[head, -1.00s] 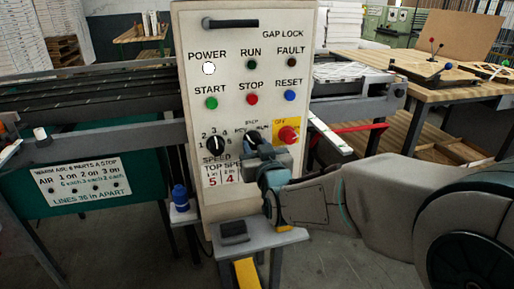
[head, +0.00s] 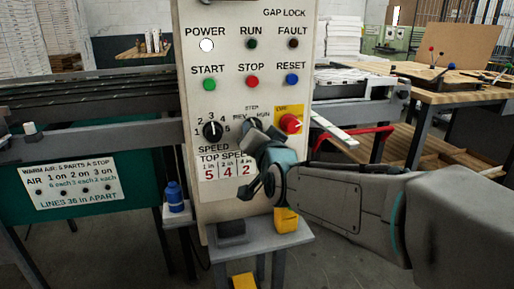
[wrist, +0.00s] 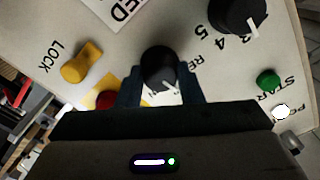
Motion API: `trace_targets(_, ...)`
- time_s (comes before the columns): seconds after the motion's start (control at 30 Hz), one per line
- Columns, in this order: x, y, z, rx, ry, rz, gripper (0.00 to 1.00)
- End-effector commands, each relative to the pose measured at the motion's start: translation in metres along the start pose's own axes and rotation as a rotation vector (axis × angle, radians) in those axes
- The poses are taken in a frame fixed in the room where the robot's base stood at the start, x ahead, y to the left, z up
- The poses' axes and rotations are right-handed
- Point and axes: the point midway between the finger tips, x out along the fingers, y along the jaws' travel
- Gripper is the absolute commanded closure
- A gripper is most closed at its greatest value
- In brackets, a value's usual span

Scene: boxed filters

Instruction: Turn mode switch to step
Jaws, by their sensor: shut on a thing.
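The mode switch is a round black knob (wrist: 159,66) on the pale control panel (head: 228,105). In the wrist view it sits between the two fingers of my gripper (wrist: 160,84), which are shut on its sides. A white mark shows on the knob's lower side there. In the head view my gripper (head: 260,136) reaches the panel from the lower right and covers most of the switch. The STEP label stands above the switch, REV at its left and RUN at its right. I cannot tell which label the knob points to.
The black speed knob (head: 213,131) is left of the switch. A red knob (head: 290,123) on a yellow plate is close at its right. Start (head: 209,85), stop (head: 252,82) and reset (head: 292,80) buttons are above. A yellow lock knob (wrist: 82,62) shows in the wrist view.

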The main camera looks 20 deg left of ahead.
Motion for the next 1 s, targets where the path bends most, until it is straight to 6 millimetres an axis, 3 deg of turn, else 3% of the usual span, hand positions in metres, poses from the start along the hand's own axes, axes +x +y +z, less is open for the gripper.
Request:
trace_targets(0.33, 0.0000, 0.0010, 0.0012, 0.130, -0.001, 0.001, 0.90)
trace_targets(0.83, 0.0001, 0.0000, 0.0004, 0.148, -0.002, 0.001, 0.90)
trace_targets(0.87, 0.0001, 0.0000, 0.0004, 0.148, -0.002, 0.001, 0.61)
trace_targets(0.9, 0.0001, 0.0000, 0.0004, 0.148, -0.002, 0.001, 0.50)
trace_targets(0.93, 0.0001, 0.0000, 0.0004, 0.148, -0.002, 0.001, 0.45)
trace_targets(1.0, 0.0001, -0.0001, 0.0003, 0.148, -0.002, 0.001, 0.45)
